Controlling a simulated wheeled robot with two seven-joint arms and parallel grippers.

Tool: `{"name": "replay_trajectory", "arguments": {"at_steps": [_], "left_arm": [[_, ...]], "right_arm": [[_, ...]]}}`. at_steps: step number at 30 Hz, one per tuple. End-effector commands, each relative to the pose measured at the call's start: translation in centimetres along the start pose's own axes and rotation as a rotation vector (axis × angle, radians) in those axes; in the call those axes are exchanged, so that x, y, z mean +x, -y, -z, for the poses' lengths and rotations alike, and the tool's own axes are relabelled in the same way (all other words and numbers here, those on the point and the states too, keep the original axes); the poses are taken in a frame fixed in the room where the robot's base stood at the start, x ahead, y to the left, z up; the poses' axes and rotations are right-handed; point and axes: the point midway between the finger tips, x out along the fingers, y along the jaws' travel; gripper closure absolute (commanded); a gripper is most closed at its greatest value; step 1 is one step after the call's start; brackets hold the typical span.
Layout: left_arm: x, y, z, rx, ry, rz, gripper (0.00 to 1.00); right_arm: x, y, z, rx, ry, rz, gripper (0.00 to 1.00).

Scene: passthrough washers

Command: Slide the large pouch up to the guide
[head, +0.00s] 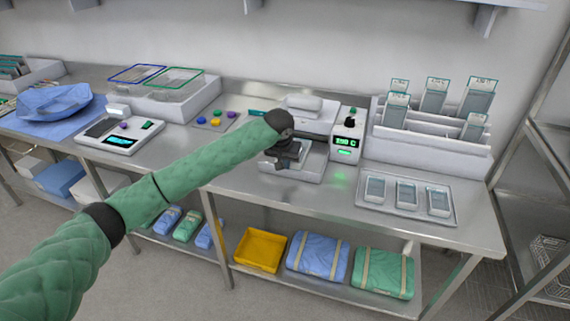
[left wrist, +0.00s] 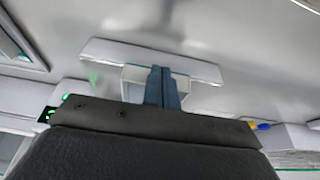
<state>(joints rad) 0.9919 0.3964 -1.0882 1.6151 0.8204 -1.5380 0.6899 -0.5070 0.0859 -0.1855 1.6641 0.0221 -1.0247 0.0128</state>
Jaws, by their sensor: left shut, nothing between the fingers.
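My left gripper (head: 292,162) is shut and empty, over the front shelf (head: 300,174) of the white heat sealer. In the left wrist view its closed fingers (left wrist: 163,88) point at a pale, clear pouch (left wrist: 132,88) with a teal edge. The fingers overlap the pouch in the picture; I cannot tell whether they touch it. A long pale bar (left wrist: 100,50), perhaps the guide, lies just beyond the pouch. In the head view my gripper hides most of the pouch. My right gripper is not in view.
A control box (head: 346,148) with a green display stands right of the shelf. A metal tray (head: 447,211) with three pouches lies farther right, before a white rack (head: 430,146) of pouches. A scale (head: 121,136) stands left.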

Motion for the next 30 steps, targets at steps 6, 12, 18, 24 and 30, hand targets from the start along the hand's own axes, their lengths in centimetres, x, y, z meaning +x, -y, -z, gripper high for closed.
{"name": "replay_trajectory", "arguments": {"at_steps": [6, 12, 18, 24, 30], "left_arm": [[0.2, 0.0, 0.7, 0.0, 0.0, 0.0, 1.0], [0.4, 0.0, 1.3, -0.002, 0.0, 0.0, 1.0], [0.6, 0.0, 1.9, 0.0, -0.001, -0.001, 1.0], [0.8, 0.0, 2.5, -0.001, 0.0, -0.001, 1.0], [1.0, 0.0, 3.1, -0.002, 0.0, 0.0, 1.0]], "right_arm": [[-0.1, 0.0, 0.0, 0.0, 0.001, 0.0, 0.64], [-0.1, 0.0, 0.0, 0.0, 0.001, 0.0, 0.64], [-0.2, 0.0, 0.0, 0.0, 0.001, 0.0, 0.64], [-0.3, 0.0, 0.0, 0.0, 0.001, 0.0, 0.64], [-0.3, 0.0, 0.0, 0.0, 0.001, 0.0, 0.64]]}}
